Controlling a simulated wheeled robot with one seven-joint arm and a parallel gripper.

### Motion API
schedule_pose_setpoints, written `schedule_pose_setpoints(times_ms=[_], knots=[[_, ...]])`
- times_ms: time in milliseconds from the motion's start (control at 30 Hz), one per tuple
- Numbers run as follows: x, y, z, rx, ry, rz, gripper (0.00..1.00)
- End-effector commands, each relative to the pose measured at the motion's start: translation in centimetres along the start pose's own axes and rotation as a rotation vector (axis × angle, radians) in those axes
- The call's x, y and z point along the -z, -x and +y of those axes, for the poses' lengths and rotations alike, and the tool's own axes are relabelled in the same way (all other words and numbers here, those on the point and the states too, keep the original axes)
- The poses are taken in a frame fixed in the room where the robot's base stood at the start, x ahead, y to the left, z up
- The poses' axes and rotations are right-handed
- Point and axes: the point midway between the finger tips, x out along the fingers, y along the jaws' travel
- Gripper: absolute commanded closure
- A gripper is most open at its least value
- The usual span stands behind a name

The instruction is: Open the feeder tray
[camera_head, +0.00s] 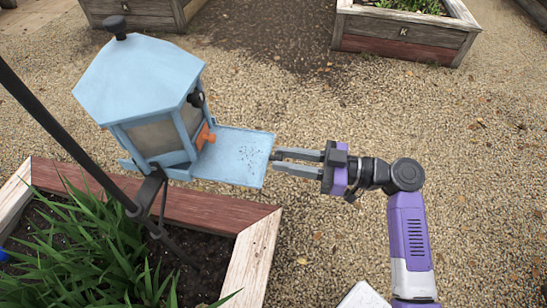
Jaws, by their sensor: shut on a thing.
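The light-blue feeder (155,95) hangs on a dark pole at the left, above the corner of a raised bed. Its feeder tray (228,158) sticks out flat to the right, with small dark specks on it. My gripper (274,161) reaches in from the right at the tray's outer right edge. Its two grey fingers are shut on that edge. An orange part (204,136) shows on the feeder beside the tray's inner end. The tray's inner end is partly hidden by the feeder body.
A raised bed (200,212) with green leaves and dark soil lies below the feeder. The dark pole (65,120) slants across the left. More raised beds (400,45) stand at the back. The gravel at the right is clear.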

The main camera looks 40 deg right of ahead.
Motion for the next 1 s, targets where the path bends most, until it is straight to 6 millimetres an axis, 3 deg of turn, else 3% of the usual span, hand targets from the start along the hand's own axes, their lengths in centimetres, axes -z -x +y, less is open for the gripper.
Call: schedule_pose_setpoints(times_ms=[167,200,300,667,1000], knots=[[0.0,-0.1,0.0,0.001,0.000,-0.001,1.00],[0.0,-0.1,0.0,0.001,0.000,-0.001,0.71],[0.0,-0.1,0.0,0.001,0.000,-0.001,0.54],[0.0,0.3,0.0,-0.001,0.000,-0.001,0.54],[-0.1,5.3,0.1,-0.003,0.001,-0.001,0.54]])
